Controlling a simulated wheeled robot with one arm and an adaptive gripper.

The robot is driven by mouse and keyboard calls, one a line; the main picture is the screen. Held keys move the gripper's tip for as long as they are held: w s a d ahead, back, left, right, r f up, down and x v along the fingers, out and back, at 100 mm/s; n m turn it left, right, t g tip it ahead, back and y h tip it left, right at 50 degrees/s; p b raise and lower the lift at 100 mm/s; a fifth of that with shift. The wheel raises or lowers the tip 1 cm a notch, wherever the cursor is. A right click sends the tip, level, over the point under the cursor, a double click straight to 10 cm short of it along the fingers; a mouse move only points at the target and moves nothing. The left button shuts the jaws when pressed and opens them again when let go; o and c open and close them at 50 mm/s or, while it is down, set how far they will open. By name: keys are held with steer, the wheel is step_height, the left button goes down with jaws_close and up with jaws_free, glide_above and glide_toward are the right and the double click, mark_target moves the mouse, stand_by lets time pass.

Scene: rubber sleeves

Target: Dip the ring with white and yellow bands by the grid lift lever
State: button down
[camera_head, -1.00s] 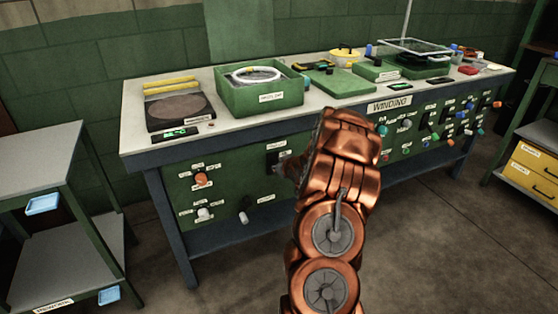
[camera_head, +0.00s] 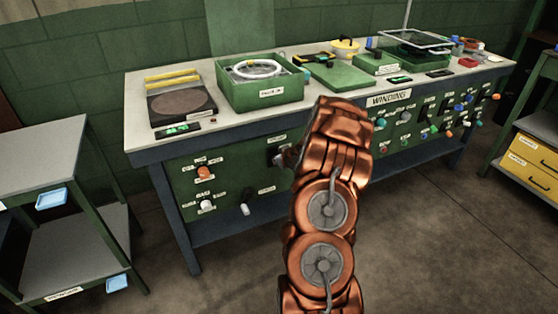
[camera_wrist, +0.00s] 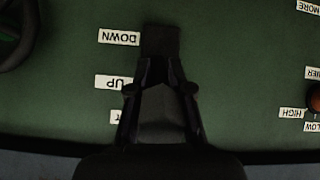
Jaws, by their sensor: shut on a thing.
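A pale white ring (camera_head: 258,69) lies in the open green tank (camera_head: 264,95) on the bench; yellow bands cannot be made out at this size. The lever's dark plate (camera_head: 276,156) is on the green front panel below the tank, partly hidden by my gripper (camera_head: 287,158). In the wrist view the dark plate (camera_wrist: 161,42) stands beside labels reading DOWN (camera_wrist: 119,38) and UP (camera_wrist: 114,82), both upside down. My gripper (camera_wrist: 160,68) is shut on the dark lever at the UP end; the lever itself is mostly hidden between the fingers.
Knobs (camera_head: 204,172) stick out of the panel left of my gripper, and more controls are to the right under the WINDING sign (camera_head: 389,99). A grey shelf unit (camera_head: 45,160) stands at the left. The floor in front is clear.

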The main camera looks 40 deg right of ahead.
steer(key=c, duration=1.1)
jaws_free()
steer(key=shift+r, duration=0.1)
steer(key=v, duration=1.2)
